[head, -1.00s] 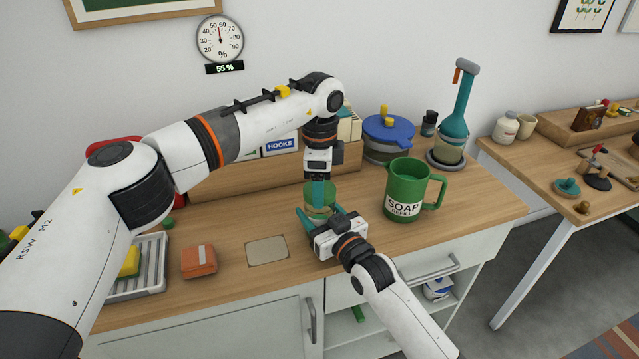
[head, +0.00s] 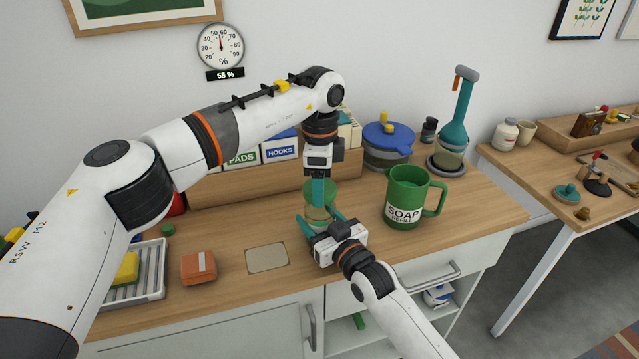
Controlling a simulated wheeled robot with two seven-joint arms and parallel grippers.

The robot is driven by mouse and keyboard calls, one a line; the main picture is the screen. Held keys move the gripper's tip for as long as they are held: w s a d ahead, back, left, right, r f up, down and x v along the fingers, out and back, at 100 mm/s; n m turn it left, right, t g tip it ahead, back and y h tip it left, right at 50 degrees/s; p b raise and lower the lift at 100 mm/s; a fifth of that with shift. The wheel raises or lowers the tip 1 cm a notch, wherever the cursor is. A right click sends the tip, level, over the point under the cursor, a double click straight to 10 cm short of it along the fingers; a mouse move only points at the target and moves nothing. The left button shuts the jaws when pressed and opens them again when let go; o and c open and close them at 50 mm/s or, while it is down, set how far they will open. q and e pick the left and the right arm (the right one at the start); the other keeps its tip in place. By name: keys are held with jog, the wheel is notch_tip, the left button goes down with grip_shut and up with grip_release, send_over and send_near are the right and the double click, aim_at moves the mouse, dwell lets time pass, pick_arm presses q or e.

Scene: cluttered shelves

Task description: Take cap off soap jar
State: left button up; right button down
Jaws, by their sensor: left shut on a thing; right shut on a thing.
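The soap jar (head: 317,214) is a small pale, see-through vessel on the wooden counter, left of the green mug. Its green cap (head: 327,188) is at the top of the jar. My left gripper (head: 318,194) comes down from above, shut on the cap, with its teal fingers partly covering it. My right gripper (head: 322,222) reaches in from the front, its teal fingers shut around the sides of the jar body. The fingers hide much of the jar, and I cannot tell whether there is a gap between cap and jar.
A green mug labelled SOAP REFILL (head: 405,205) stands close on the right. A blue-lidded pot (head: 388,143) and teal brush (head: 455,115) stand behind. An orange block (head: 199,267) and drying rack (head: 150,262) are at left.

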jog(key=shift+f, duration=0.1)
pick_arm(q)
jog(key=shift+r, duration=2)
pick_arm(e)
jog(key=shift+c, duration=1.6)
grip_release()
